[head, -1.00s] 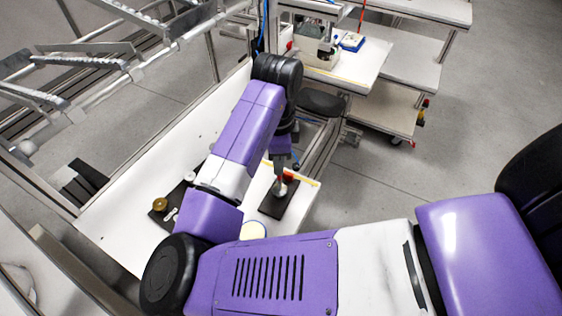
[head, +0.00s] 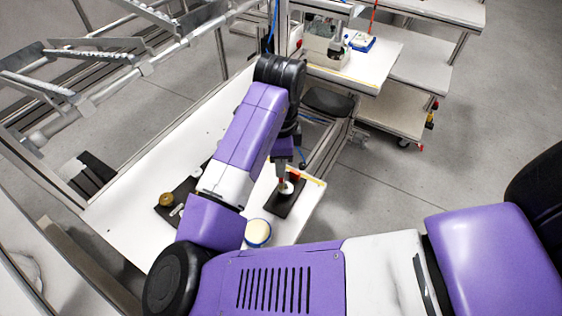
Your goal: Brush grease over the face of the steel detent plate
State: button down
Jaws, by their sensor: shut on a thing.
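My gripper (head: 282,166) points down over the front right part of the white bench. It is shut on a thin brush (head: 282,182) with a reddish part, small and partly hidden. The brush's lower end is at a small pale round piece (head: 287,188), which appears to be the steel detent plate, lying on a dark mat (head: 284,207). I cannot tell whether bristles and face touch, or whether grease is on the face. A round tub with a cream top and blue rim (head: 258,232), possibly the grease, stands nearer to me, partly behind my arm.
A red item (head: 294,176) stands beside the plate. A second dark mat with a brass-coloured round part (head: 166,199) and small pale pieces lies left of my arm. The bench's left and far areas (head: 150,165) are clear. A shelf cart (head: 365,65) stands behind.

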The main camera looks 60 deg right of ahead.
jog(key=shift+s+a+f, duration=0.15)
jog(key=shift+s+a, duration=0.2)
jog(key=shift+s, duration=0.15)
jog(key=shift+s+a, duration=0.1)
jog(key=shift+s, duration=0.1)
jog(key=shift+s+r, duration=0.2)
jog(key=shift+s, duration=0.05)
jog(key=shift+s+d, duration=0.15)
jog(key=shift+d, duration=0.15)
jog(key=shift+s+d, duration=0.1)
jog(key=shift+d, duration=0.1)
jog(key=shift+d+f, duration=0.15)
jog(key=shift+d, duration=0.15)
jog(key=shift+d+p, duration=0.2)
jog(key=shift+p, duration=0.1)
